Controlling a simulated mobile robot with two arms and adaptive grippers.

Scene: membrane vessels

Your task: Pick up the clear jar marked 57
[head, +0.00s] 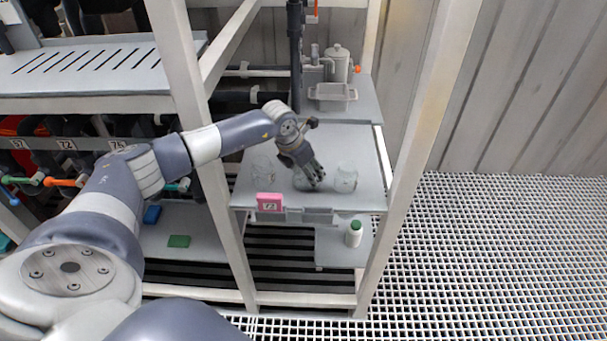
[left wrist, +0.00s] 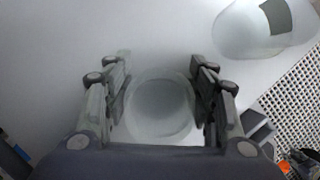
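Three clear jars stand on the grey shelf top (head: 345,140) in the head view: one at left (head: 262,168), a middle one (head: 303,184) and one at right (head: 346,180). I cannot read the number 57 on any of them. My left gripper (head: 314,176) points down at the middle jar and hides part of it. In the left wrist view the open fingers (left wrist: 160,95) stand on both sides of a round clear jar (left wrist: 160,112), with narrow gaps showing. Another clear jar with a dark patch (left wrist: 264,28) is at upper right there. My right gripper is out of view.
A pink block marked 72 (head: 268,202) sits at the shelf's front edge. A grey bin (head: 333,95) and a lidded canister (head: 338,62) stand behind. White frame posts (head: 425,150) flank the shelf. A green-capped white bottle (head: 354,234) stands lower down.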

